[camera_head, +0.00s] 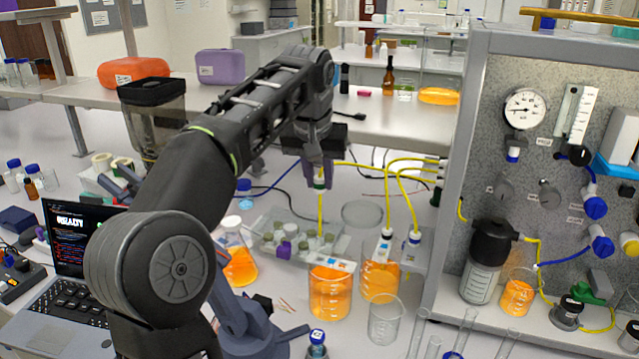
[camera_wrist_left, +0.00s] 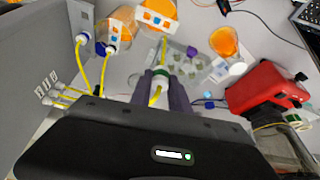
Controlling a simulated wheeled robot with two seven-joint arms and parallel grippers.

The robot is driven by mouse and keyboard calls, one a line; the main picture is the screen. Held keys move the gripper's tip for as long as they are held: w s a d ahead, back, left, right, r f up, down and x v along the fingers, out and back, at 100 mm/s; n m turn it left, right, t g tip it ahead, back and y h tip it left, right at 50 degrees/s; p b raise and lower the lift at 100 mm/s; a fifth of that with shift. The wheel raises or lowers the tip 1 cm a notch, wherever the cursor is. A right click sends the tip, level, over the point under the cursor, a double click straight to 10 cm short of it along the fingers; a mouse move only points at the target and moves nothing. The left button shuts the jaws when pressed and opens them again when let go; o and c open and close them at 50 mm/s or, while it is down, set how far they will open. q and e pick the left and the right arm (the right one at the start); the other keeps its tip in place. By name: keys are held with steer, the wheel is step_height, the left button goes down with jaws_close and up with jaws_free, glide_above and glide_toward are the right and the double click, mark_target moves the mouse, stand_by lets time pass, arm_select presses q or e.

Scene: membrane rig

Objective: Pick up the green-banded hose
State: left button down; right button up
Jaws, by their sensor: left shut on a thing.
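The green-banded hose (camera_head: 320,210) is yellow, with a green and white collar near its upper part. My left gripper (camera_head: 318,170) is shut on it at the collar, above the beaker of orange liquid (camera_head: 330,293). The hose hangs down from the fingers toward that beaker; I cannot tell whether its lower end is inside. From the collar it also runs right toward the rig panel. In the left wrist view, the collar (camera_wrist_left: 161,73) sits between the two purple-grey fingers (camera_wrist_left: 161,90). My right gripper is not in view.
A flask of orange liquid (camera_head: 379,279) with other yellow hoses stands right of the beaker. An empty beaker (camera_head: 385,320) is in front. A tray with small vials (camera_head: 285,247) and an orange flask (camera_head: 239,262) lie left. The rig panel (camera_head: 460,150) walls off the right.

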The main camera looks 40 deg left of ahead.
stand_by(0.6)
arm_select(q)
steer(key=c, duration=1.8)
jaws_free()
jaws_close()
